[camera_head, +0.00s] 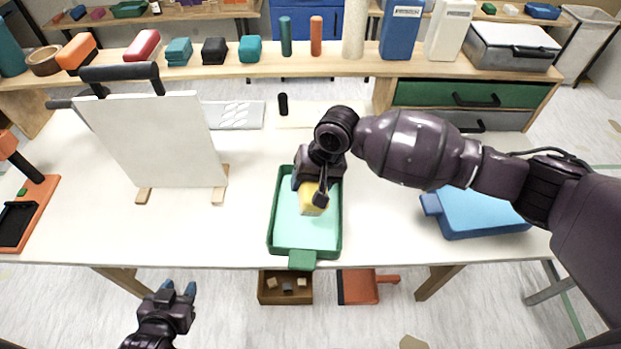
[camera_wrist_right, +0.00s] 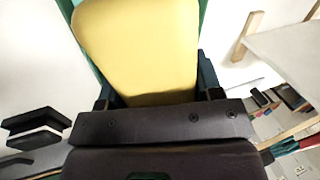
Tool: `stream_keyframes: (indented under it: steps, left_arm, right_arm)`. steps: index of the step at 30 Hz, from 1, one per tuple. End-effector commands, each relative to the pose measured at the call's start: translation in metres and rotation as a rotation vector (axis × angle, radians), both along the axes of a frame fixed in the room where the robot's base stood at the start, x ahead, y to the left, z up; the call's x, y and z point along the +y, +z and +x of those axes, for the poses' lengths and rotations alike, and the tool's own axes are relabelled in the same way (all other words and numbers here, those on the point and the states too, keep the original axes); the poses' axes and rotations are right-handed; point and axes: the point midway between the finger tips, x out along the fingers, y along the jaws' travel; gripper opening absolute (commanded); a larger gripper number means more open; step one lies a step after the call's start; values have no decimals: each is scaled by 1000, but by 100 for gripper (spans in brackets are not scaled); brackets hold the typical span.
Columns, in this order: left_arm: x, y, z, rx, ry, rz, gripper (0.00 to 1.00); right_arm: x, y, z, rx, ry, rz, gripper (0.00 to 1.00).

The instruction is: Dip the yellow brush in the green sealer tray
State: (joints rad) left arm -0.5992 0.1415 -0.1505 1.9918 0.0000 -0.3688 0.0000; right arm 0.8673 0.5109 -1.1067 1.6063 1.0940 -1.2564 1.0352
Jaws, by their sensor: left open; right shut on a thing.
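The yellow brush (camera_head: 309,204) is in my right gripper (camera_head: 312,186), which is shut on it. In the right wrist view the brush (camera_wrist_right: 140,45) fills the space between the dark fingers (camera_wrist_right: 155,92). The green sealer tray (camera_head: 338,230) lies on the white table with pale green sealer (camera_head: 298,236) inside. The brush is over or in the tray; I cannot tell whether its lower end touches the sealer. My left gripper (camera_head: 178,289) is open and empty, in front of the table's front edge.
A white panel (camera_head: 160,140) stands upright on wooden feet left of the tray. A blue tray (camera_head: 480,212) lies to the right, under my right arm. An orange-and-black tool (camera_head: 35,210) is at the far left. A shelf (camera_head: 200,72) with several items runs along the back.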

Motion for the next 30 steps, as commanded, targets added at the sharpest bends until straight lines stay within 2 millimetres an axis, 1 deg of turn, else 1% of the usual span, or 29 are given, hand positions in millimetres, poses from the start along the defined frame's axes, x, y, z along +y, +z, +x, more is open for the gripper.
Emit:
stream_keyframes:
  steps: [1, 10, 12, 15, 21, 30]
  left_arm:
    - [0, -10, -1, 7, 0, 0, 43]
    - [0, -41, -8, 38, -1, 0, 43]
    - [0, -36, -7, 34, -1, 0, 43]
    - [0, -33, -5, 28, -2, 0, 43]
    - [-1, -31, -4, 23, -3, 0, 43]
    - [0, -33, -5, 26, -3, 1, 43]
  right_arm:
    - [0, -10, 0, 4, 0, 1, 35]
    - [0, -38, -1, 5, 2, 1, 35]
    - [0, -40, -1, 2, 0, 1, 35]
    - [0, -48, 0, 1, -1, 0, 35]
    - [0, -61, 0, -1, 0, 0, 35]
    - [0, -63, 0, -1, 1, 1, 35]
